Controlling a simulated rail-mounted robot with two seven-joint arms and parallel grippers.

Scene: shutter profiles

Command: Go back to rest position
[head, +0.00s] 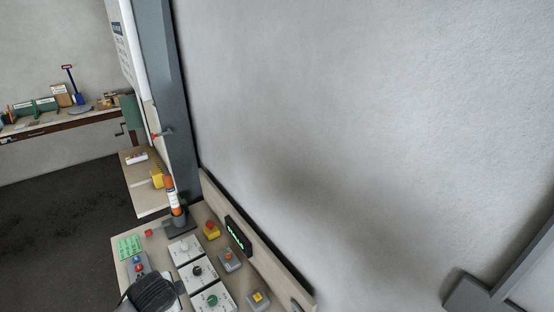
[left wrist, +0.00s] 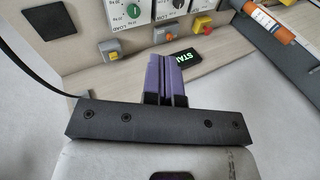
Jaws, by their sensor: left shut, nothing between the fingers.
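My left gripper (left wrist: 166,60) shows in the left wrist view with its two purple fingers closed together and nothing between them. The fingers point toward the control panel (left wrist: 140,70), and I cannot tell whether they touch it. In the head view, a dark rounded part at the bottom left, over the panel's near edge, looks like my left wrist; its fingers are not clear there. My right gripper is not in view.
The panel holds white dial boxes (head: 198,271), a red-topped yellow button (head: 211,230), a green-lit display (head: 238,236) and an orange-white signal light (head: 173,195). A grey post (head: 167,100) stands behind. A workbench (head: 60,124) is at far left. Bare wall (head: 370,120) fills the right.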

